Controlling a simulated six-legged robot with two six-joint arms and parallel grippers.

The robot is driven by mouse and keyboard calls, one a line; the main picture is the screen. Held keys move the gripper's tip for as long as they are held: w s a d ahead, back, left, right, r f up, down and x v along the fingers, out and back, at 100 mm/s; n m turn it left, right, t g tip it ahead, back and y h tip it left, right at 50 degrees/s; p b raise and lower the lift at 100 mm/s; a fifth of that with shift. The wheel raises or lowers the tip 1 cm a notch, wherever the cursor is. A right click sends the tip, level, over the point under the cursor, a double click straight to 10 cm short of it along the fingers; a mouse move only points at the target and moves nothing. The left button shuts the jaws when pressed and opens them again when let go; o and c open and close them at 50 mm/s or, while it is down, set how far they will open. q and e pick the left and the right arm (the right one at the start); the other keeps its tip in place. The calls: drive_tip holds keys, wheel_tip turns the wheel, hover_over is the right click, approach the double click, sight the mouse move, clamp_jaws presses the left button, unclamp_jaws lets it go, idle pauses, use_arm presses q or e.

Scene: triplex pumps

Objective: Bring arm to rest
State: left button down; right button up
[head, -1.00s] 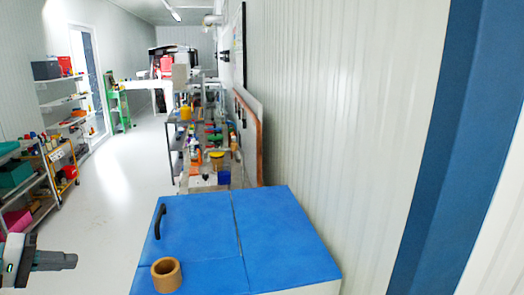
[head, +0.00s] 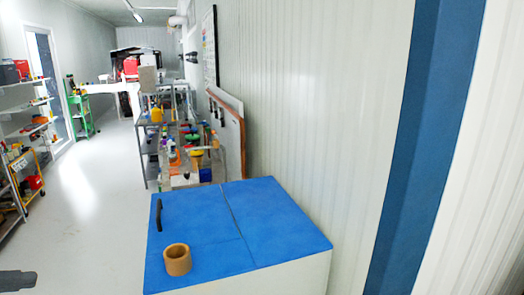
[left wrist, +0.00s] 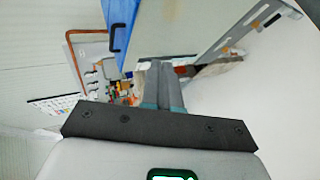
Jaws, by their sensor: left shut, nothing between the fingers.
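My left gripper (head: 18,281) shows only as a dark grey piece at the bottom left corner of the head view, over the pale floor. In the left wrist view its fingers (left wrist: 162,85) point away from the camera, close together with nothing between them. It is apart from the blue-topped cabinet (head: 205,225). The rest of my left arm is outside the head view. My right gripper is in neither view.
A brown ring (head: 177,260) sits on the cabinet's blue top, beside a black handle (head: 158,215). A cluttered workbench (head: 146,150) stands behind. Shelves (head: 22,130) line the left. A corrugated wall (head: 310,100) closes the right. The floor (head: 95,200) between is clear.

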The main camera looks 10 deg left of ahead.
use_arm(q)
drive_tip(key=w+d+f+g, duration=0.1)
drive_tip(key=d+f+g, duration=0.1)
drive_tip(key=d+f, duration=0.7)
drive_tip(key=w+d+f+g+y, duration=0.1)
drive_tip(key=w+d+f+g, duration=0.2)
drive_tip(key=f, duration=0.9)
drive_tip(key=d+f+g, duration=0.2)
drive_tip(key=d+f, duration=0.6)
drive_tip(key=f, duration=0.3)
drive_tip(key=s+d+f+m+g+y, duration=0.1)
drive_tip(key=s+d+f+m, duration=0.3)
drive_tip(key=s+d, duration=0.3)
drive_tip(key=s+d+f+m+g+y, duration=0.1)
drive_tip(key=s+d+f+m, duration=0.3)
drive_tip(key=d, duration=1)
drive_tip(key=s+f, duration=0.2)
drive_tip(key=s, duration=0.2)
drive_tip(key=shift+s+d+m+g, duration=0.15)
drive_tip(key=shift+d+m+g, duration=0.1)
drive_tip(key=shift+m+g, duration=0.15)
drive_tip(key=shift+a, duration=0.1)
